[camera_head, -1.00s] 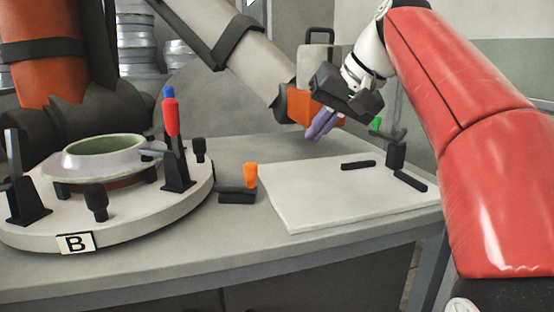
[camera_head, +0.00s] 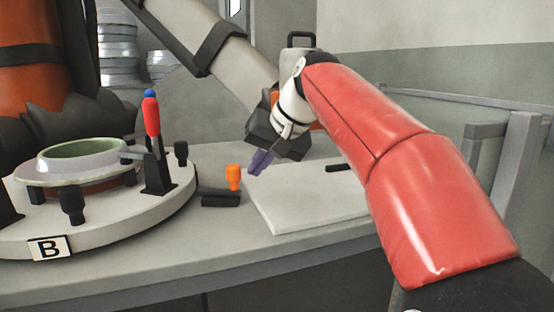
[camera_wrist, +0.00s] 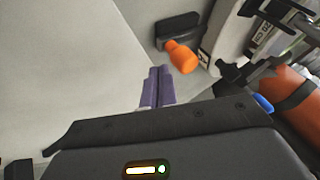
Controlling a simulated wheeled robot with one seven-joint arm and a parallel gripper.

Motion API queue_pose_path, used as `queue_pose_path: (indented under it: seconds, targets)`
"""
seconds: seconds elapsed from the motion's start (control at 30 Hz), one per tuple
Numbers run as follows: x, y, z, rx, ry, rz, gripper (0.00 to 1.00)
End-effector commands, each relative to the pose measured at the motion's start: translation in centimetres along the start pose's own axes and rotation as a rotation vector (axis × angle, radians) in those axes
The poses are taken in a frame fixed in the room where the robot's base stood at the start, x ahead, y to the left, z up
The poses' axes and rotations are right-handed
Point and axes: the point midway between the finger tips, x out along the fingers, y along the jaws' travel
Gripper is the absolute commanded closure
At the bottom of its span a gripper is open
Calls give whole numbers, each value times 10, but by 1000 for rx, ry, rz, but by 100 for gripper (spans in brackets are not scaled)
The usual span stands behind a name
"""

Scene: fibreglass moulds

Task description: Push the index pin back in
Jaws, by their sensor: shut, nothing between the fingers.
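The index pin shows as an orange knob (camera_head: 233,178) at a low black block (camera_head: 220,200) on the table, beside the round mould base. It also shows in the wrist view as an orange knob (camera_wrist: 182,57) sticking out from the black block (camera_wrist: 178,28). My gripper (camera_head: 260,162), with purple fingers, is shut and empty. It is above the left edge of the white board, up and right of the knob and apart from it. In the wrist view my fingertips (camera_wrist: 158,72) are just left of the knob. How far the pin sticks out is hard to tell.
The round base (camera_head: 130,225) marked B carries a pale green-lined ring mould (camera_head: 85,150), black posts and a red-handled clamp (camera_head: 151,115) left of the pin. A white board (camera_head: 300,205) lies on the right. A large grey and orange arm stands behind the table.

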Motion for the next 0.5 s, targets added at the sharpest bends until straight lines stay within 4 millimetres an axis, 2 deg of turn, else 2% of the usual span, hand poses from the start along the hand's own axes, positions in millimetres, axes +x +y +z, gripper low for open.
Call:
queue_pose_path:
  seconds: [0.17, 0.5]
  targets:
    - [5, -9, 0, 1, -2, 0, 100]
    - [5, -10, 0, 1, -1, 0, 100]
